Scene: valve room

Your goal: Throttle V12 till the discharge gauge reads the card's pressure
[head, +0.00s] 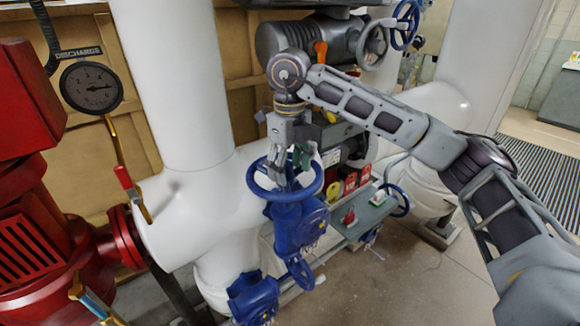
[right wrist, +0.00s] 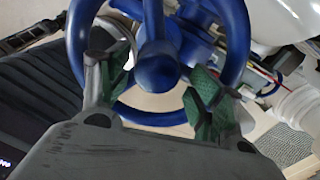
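The round discharge gauge (head: 91,87), under a "DISCHARGE" plate (head: 79,53), hangs at the upper left in the head view. Its needle points right; the exact figure is too small to read. A blue handwheel (head: 256,187) sits on a blue valve (head: 298,226) by the white pipe; no V12 label is legible. My right gripper (head: 291,165) is over this wheel, fingers pointing down. In the right wrist view its green-padded fingers stand apart on either side of the blue hub (right wrist: 157,65), inside the wheel's rim; contact is unclear. No pressure card is readable. My left gripper is out of view.
Red machinery (head: 30,240) fills the left. A small grey shelf (head: 366,215) with red and yellow tags (head: 350,182) stands right of the valve. Another blue valve (head: 253,298) is below, and a grey actuator with a handwheel (head: 372,46) is above.

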